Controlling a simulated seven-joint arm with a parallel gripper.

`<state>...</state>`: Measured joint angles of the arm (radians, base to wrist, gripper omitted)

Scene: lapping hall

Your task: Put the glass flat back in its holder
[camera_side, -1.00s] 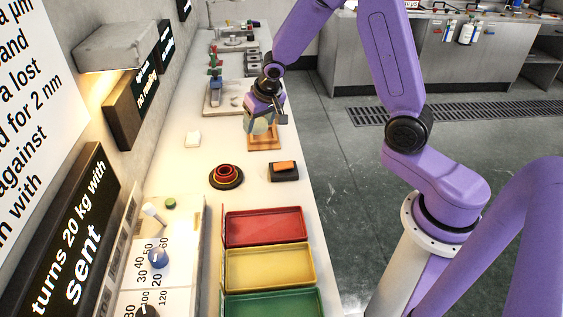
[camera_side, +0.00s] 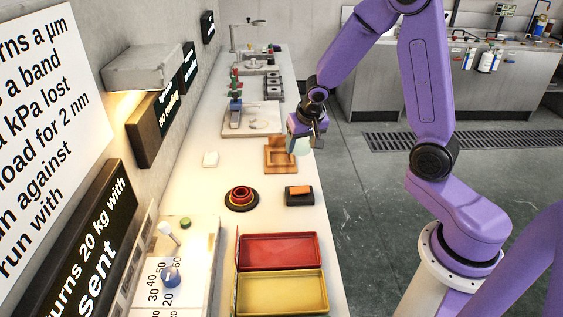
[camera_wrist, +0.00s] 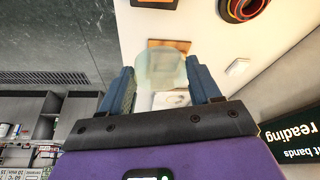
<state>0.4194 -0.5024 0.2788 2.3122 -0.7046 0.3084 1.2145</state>
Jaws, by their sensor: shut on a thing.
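The glass flat (camera_side: 300,146) is a pale, greenish see-through piece. My gripper (camera_side: 306,132) is shut on it and holds it at the right side of the wooden holder (camera_side: 275,160), near the bench's right edge. In the wrist view the glass flat (camera_wrist: 165,70) sits between the two blue-grey fingers (camera_wrist: 162,90). The holder (camera_wrist: 169,43) shows beyond the glass, partly covered by it. I cannot tell whether the glass touches the holder.
A stack of dark, red and orange rings (camera_side: 241,198) and a black block with an orange top (camera_side: 300,195) stand nearer the camera. Red (camera_side: 278,251) and yellow (camera_side: 282,293) trays lie in front. A plate with a blue device (camera_side: 240,120) stands behind left.

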